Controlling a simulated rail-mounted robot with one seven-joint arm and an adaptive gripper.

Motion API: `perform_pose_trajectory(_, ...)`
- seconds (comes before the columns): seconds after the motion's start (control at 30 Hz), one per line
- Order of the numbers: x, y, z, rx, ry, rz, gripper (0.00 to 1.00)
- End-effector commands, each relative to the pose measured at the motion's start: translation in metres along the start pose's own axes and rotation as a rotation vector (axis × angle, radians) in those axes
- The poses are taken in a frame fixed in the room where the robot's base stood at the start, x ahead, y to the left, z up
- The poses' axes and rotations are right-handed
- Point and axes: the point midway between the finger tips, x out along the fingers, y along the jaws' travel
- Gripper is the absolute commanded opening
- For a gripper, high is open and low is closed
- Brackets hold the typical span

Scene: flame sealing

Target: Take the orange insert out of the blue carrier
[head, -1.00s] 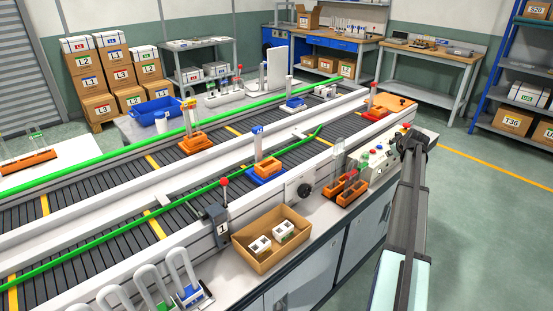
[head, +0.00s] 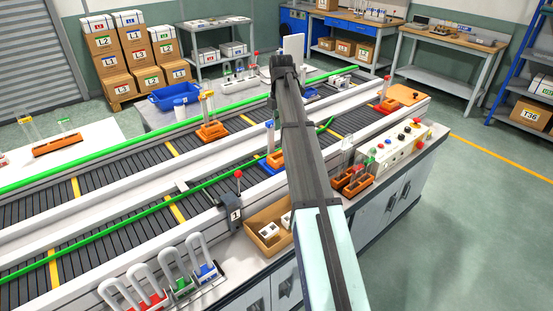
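The blue carrier (head: 266,167) sits on the near conveyor lane, left of my arm. The orange insert (head: 276,158) is seated in it, and my arm hides the right part of both. A clear vial with a blue top (head: 270,125) stands at the insert. Another blue piece (head: 312,93) shows farther back, just right of my arm and partly covered by it. My arm reaches up across the conveyor, and its dark end with my gripper (head: 285,66) appears beyond the carrier in the picture. The fingers cannot be made out, nor whether they hold anything.
Orange carriers stand on the belt at left (head: 211,131) and far right (head: 388,106). A cardboard box (head: 262,246) with white pieces, orange holders (head: 352,181) and a button panel (head: 405,141) line the near ledge. A green rail (head: 200,178) runs along the conveyor.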

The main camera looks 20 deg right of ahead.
Motion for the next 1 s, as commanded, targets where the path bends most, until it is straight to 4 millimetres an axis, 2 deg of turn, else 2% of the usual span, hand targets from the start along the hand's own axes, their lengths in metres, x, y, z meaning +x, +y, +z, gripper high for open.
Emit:
perform_pose_trajectory(0.3, 0.062, -0.001, -0.001, 0.003, 0.002, 0.0, 0.25)
perform_pose_trajectory(0.5, 0.091, 0.0, 0.0, 0.003, 0.001, 0.002, 0.25)
perform_pose_trajectory(0.83, 0.105, 0.0, 0.0, 0.004, 0.001, 0.003, 0.25)
perform_pose_trajectory(1.0, 0.121, -0.002, 0.0, 0.004, 0.001, 0.002, 0.25)
